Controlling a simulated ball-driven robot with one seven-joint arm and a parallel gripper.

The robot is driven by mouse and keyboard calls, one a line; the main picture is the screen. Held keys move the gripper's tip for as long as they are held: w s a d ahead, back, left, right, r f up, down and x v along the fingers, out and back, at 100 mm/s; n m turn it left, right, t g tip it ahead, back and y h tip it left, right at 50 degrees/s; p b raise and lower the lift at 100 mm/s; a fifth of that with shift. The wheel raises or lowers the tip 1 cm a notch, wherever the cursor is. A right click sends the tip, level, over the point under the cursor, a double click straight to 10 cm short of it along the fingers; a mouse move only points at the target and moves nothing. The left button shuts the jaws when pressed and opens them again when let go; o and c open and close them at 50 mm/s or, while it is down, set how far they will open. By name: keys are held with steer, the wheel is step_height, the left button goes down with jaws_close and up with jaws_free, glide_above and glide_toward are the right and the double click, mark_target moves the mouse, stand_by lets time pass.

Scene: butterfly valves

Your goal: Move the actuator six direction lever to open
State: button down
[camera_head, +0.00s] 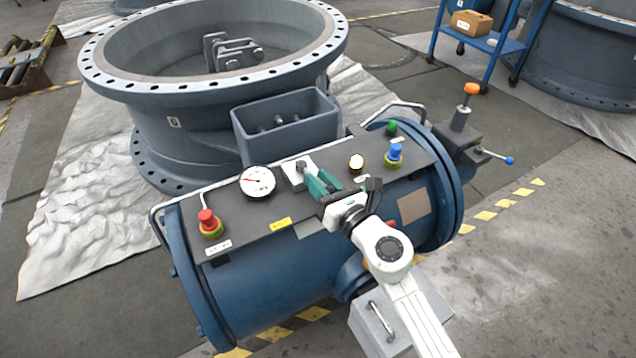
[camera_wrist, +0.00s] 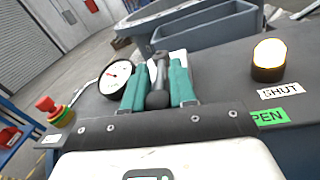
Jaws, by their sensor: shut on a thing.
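The direction lever (camera_wrist: 158,85) is a dark handle with a rounded end, rising from a pale plate on the actuator's sloped dark panel. In the head view the pale plate (camera_head: 292,181) shows between the gauge and the lit lamp. My gripper (camera_head: 318,183) has teal fingers, which in the wrist view (camera_wrist: 158,82) lie on either side of the lever, shut on it. The blue cylindrical actuator (camera_head: 265,280) lies under the panel. A white SHUT label (camera_wrist: 282,90) and a green label reading "PEN" (camera_wrist: 269,117), its left part hidden by my gripper, lie right of the lever.
On the panel are a gauge (camera_head: 257,181), a red button (camera_head: 208,221), a lit lamp (camera_head: 356,161), a blue knob (camera_head: 396,149) and a green button (camera_head: 391,127). A large grey valve ring (camera_head: 180,145) stands behind. A blue cart (camera_head: 477,47) is at the back right.

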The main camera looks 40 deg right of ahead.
mark_target(321, 181)
steer(key=shift+f, duration=0.15)
steer(key=c, duration=1.2)
jaws_free()
steer(key=shift+r, duration=0.2)
steer(key=shift+r+p, duration=0.25)
steer(key=shift+p, duration=0.1)
step_height(321, 181, up, 3)
steer(key=p, duration=0.3)
steer(key=s+r+p, duration=0.1)
steer(key=s+r, duration=0.2)
steer(key=s, duration=0.1)
steer(key=s+a+r+p, duration=0.1)
steer(key=s+r+p, duration=0.1)
steer(key=s, duration=0.3)
steer(key=s+a+r+p, duration=0.1)
steer(key=s+r+p, duration=0.1)
steer(key=s+r, duration=0.2)
steer(key=shift+s+r, duration=0.1)
steer(key=shift+s, duration=0.35)
